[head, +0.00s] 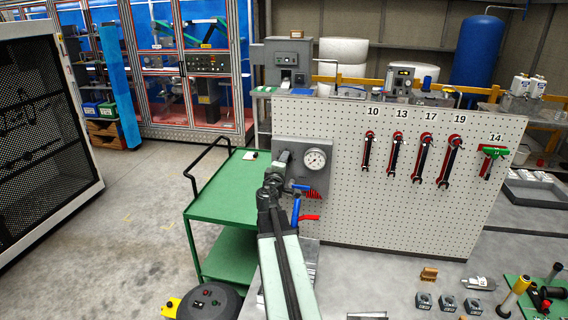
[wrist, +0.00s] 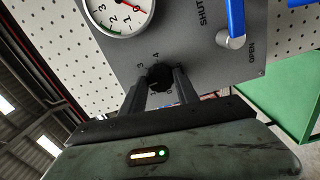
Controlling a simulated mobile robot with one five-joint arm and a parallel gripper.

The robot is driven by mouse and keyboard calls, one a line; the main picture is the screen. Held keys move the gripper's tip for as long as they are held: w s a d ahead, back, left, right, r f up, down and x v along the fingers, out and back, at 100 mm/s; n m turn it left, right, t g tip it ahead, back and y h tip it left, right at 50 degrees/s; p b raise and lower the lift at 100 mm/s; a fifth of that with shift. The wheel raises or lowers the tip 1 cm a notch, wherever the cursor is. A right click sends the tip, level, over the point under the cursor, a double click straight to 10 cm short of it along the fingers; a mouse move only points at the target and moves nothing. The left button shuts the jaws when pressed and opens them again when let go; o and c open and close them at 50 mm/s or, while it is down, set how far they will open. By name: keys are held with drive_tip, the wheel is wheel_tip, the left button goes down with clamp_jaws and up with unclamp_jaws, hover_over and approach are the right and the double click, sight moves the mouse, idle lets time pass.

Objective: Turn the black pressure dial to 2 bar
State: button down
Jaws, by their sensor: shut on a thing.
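The black pressure dial (wrist: 159,77) sits on a grey panel (wrist: 200,65), with the marks 3 and 4 legible beside it in the wrist view. My gripper (wrist: 158,88) is shut on the dial, one finger on each side. The fingers hide part of the dial and its scale, so I cannot tell its setting. In the head view my gripper (head: 281,160) is at the left part of the panel and the dial is hidden behind it. A round white gauge (head: 316,159) is on the panel; it also shows, cut off, in the wrist view (wrist: 112,16).
A blue lever (wrist: 236,18) is on the panel, marked SHUT. A red handle (head: 308,217) is below the panel. Several wrenches hang on the white pegboard (head: 340,125). A green cart (head: 225,187) stands to the left. Loose parts lie on the bench (head: 385,275).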

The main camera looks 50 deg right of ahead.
drive_tip(key=shift+s+m, duration=0.1)
drive_tip(key=shift+m, duration=0.2)
idle(0.4)
drive_tip(key=c, duration=0.9)
unclamp_jaws()
